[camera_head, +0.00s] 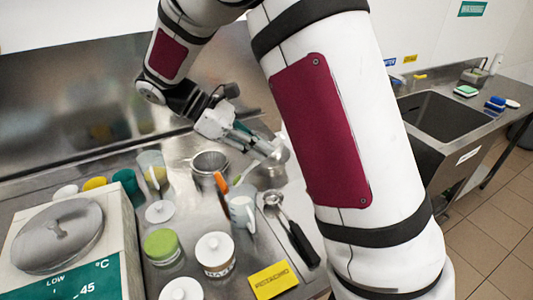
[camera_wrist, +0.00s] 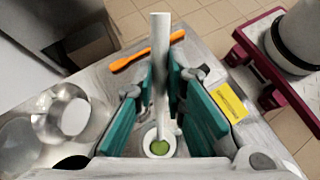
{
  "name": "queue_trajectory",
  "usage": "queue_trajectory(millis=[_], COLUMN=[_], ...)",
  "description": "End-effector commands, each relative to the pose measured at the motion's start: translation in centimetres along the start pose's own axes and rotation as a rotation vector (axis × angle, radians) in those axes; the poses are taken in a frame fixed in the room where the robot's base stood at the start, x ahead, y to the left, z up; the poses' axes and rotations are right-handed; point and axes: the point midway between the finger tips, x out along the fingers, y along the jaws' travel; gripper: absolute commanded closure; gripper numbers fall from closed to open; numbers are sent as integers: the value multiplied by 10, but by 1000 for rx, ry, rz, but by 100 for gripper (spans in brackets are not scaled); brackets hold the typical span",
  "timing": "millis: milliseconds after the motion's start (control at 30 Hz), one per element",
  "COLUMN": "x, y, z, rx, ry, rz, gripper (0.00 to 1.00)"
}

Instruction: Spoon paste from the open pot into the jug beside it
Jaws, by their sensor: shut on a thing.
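My gripper (camera_head: 262,143) is above the worktop, beyond the cups. In the wrist view its teal fingers (camera_wrist: 172,105) are shut on a straight grey handle (camera_wrist: 160,60), seemingly a spoon's. A pale round rim with green inside (camera_wrist: 160,146) shows at the handle's lower end; I cannot tell whether it is a spoon bowl or a pot. A small pot with a green top (camera_head: 162,246) stands at the front left. A pale blue-white jug (camera_head: 242,212) with a handle stands upright to its right. A clear beaker (camera_head: 152,170) stands further back.
White-lidded pots (camera_head: 215,252) and a yellow card (camera_head: 273,281) lie near the front. An orange tool (camera_wrist: 147,52) lies ahead in the wrist view. The sink (camera_head: 440,117) is right.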

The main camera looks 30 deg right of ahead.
Motion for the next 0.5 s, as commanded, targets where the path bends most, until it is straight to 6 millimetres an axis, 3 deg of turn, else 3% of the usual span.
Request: queue_trajectory(millis=[500], x=[-36], y=[1], z=[-17], rx=[-2], ry=[-326], rz=[1], gripper=[100])
